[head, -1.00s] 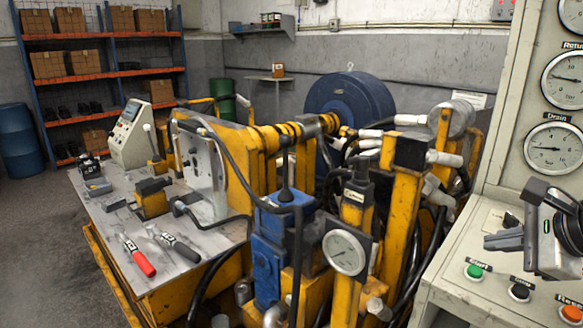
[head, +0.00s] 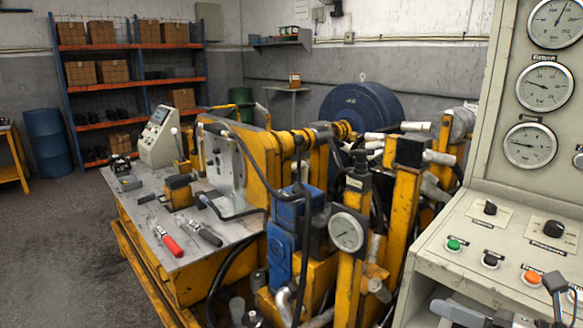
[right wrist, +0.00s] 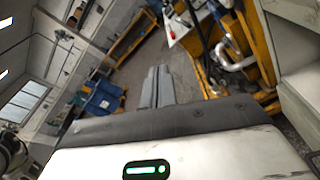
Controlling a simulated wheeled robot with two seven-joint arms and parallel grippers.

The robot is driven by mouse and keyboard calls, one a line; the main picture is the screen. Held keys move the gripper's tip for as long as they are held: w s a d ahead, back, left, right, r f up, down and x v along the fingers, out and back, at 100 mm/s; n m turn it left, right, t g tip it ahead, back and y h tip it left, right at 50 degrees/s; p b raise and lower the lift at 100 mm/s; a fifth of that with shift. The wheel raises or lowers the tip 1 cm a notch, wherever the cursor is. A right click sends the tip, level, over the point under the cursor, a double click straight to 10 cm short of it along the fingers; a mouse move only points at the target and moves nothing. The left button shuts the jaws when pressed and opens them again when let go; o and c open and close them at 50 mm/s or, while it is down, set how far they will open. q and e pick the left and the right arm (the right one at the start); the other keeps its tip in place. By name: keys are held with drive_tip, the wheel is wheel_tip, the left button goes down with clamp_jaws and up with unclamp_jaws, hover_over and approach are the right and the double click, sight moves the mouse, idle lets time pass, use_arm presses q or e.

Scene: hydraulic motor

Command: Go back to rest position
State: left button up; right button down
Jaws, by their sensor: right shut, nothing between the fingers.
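My right gripper (head: 462,312) shows at the bottom right of the head view, low in front of the control panel (head: 425,262) and partly cut off by the frame edge. In the right wrist view its two grey fingers (right wrist: 157,88) lie together with nothing between them, pointing out over open floor. My left gripper is not in view. The panel's green button (head: 454,244), black button (head: 490,260) and orange button (head: 532,278) show clear of the gripper.
The yellow test bench (head: 215,262) stands left of the panel, with a pressure gauge (head: 347,232), hoses and red-handled pliers (head: 169,243). Shelves (head: 130,48) and a blue barrel (head: 47,140) stand at the back left. Grey floor (head: 70,240) is free at left.

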wheel_tip(320, 180, down, 13)
drive_tip(key=s+a+m+t+h, duration=0.15)
drive_tip(key=m+t+h, duration=0.45)
drive_tip(key=m, duration=1.8)
drive_tip(key=s+a+f+m+g+h, duration=0.2)
drive_tip(key=s+a+f+m+g, duration=0.6)
drive_tip(key=f, duration=0.5)
drive_tip(key=s+a+m, duration=0.1)
drive_tip(key=s+m, duration=0.1)
drive_tip(key=m, duration=0.1)
drive_tip(key=shift+a+f+m, duration=0.15)
drive_tip(key=shift+a+m, duration=0.15)
drive_tip(key=shift+a, duration=0.05)
drive_tip(key=shift+d, duration=0.1)
